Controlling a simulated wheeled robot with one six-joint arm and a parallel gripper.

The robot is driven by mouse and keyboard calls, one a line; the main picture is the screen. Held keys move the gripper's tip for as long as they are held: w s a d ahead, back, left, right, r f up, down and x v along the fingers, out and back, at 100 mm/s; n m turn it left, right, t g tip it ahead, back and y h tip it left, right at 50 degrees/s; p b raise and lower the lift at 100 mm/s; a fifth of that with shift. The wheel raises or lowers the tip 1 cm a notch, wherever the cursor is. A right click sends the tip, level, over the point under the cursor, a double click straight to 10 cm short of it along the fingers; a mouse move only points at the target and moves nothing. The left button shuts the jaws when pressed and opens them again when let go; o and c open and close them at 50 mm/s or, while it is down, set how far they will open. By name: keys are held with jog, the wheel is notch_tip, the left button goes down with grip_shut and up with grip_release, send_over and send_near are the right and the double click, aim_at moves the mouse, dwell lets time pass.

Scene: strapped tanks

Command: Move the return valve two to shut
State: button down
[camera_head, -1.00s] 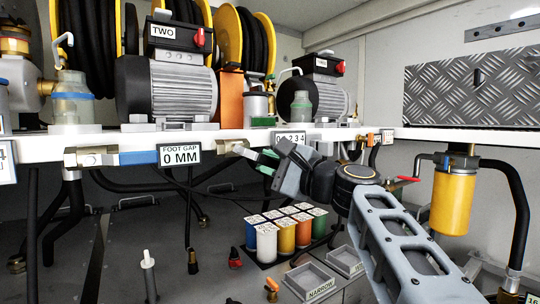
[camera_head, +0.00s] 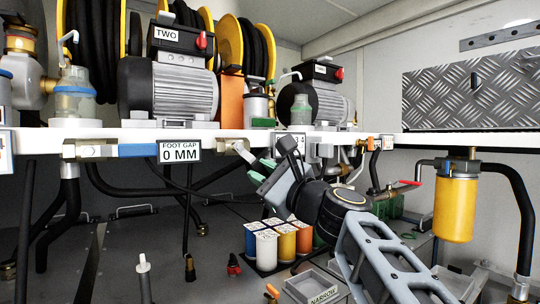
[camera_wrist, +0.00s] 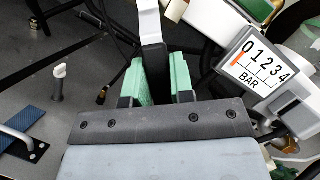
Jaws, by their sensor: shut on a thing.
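A valve (camera_head: 234,146) sits on the front edge of the white shelf, right of the FOOT GAP 0 MM sign. Its pale lever (camera_head: 246,154) slants down to the right towards my gripper (camera_head: 258,175). No name is readable on this valve. A second valve (camera_head: 88,150) with a blue lever (camera_head: 138,151) lying level sits further left on the same edge.
A gauge marked BAR (camera_wrist: 257,62) is close to the right of my fingers. Coloured cans (camera_head: 277,240) and a tray marked NARROW (camera_head: 312,288) stand below. A yellow filter (camera_head: 455,207) hangs at the right. Dark hoses run under the shelf.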

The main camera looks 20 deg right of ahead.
jog(key=shift+s+a+f+m, duration=0.1)
jog(key=shift+a+f+m, duration=0.1)
jog(key=shift+m, duration=0.3)
jog(key=m, duration=0.1)
jog(key=a+m+t+h+b, duration=0.1)
jog(key=m, duration=0.1)
jog(key=m+b, duration=0.1)
jog(key=m, duration=0.1)
jog(key=shift+s+a+f+t+h, duration=0.3)
jog(key=shift+a+f+t, duration=0.1)
